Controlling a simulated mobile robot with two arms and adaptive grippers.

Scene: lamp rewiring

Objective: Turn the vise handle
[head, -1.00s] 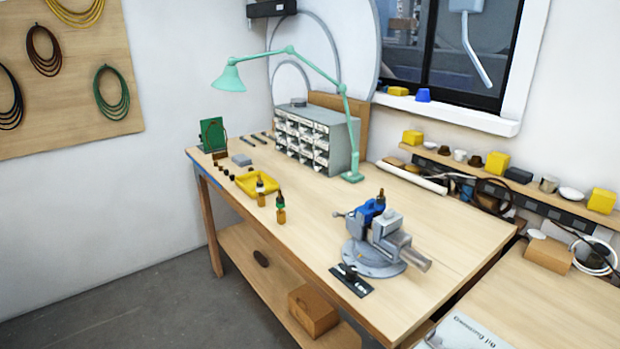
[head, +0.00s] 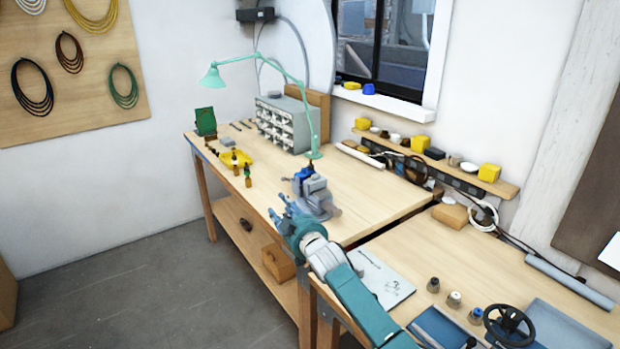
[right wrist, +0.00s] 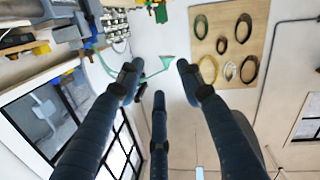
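The grey vise (head: 318,197) with blue parts stands on the workbench (head: 370,195), near its front edge, in the head view. Its handle is too small to make out there, and my right gripper partly covers that side. My right gripper (head: 280,206) is just in front and to the left of the vise, with its fingers spread. In the right wrist view the fingers of my right gripper (right wrist: 158,72) are wide apart with nothing between them. Whether a finger touches the vise cannot be told. My left gripper is not in view.
A green lamp (head: 314,120) and a grey drawer cabinet (head: 296,110) stand behind the vise. A yellow tray (head: 240,157) and small bottles are to the left. A second table (head: 480,250) on the right holds a booklet (head: 385,280), knobs and a black handwheel (head: 508,325).

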